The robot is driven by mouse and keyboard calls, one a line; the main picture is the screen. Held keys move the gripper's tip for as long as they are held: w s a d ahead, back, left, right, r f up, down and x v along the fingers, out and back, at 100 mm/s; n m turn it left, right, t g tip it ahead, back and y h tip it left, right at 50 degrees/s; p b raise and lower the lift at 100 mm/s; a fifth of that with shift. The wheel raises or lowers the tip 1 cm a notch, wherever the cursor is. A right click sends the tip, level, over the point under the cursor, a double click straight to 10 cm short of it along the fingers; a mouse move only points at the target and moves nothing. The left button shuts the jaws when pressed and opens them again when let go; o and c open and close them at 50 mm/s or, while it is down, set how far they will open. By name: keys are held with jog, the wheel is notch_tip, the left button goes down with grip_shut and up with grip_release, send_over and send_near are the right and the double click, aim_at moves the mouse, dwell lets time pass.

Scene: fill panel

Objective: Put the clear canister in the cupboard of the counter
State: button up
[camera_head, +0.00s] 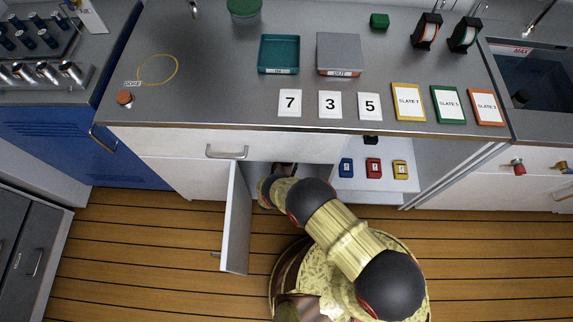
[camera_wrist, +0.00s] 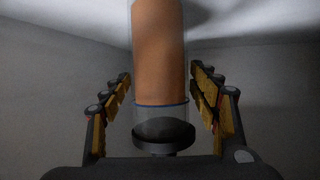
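The clear canister (camera_wrist: 159,60) shows in the wrist view as a see-through cylinder with orange contents, a blue line around it and a dark round end nearest me. My gripper (camera_wrist: 161,76) is open, its fingers on either side of the canister with a visible gap on both sides. In the head view my arm reaches into the open cupboard (camera_head: 258,172) of the counter (camera_head: 220,100). The cupboard door (camera_head: 236,220) is swung open to the left of my arm. My gripper (camera_head: 284,169) is mostly hidden there, and the canister cannot be made out in that view.
Right of the cupboard is an open shelf (camera_head: 375,185) with blue, red and yellow small items. The counter top holds a teal tray (camera_head: 279,54), a grey box (camera_head: 339,53), number cards and slates. Pale walls close in around my gripper in the wrist view.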

jog(key=shift+o, duration=0.3)
jog(key=shift+r, duration=0.1)
jog(key=p+v, duration=0.3)
jog(key=v, duration=0.9)
jog(key=shift+p, duration=0.4)
jog(key=shift+s, duration=0.1)
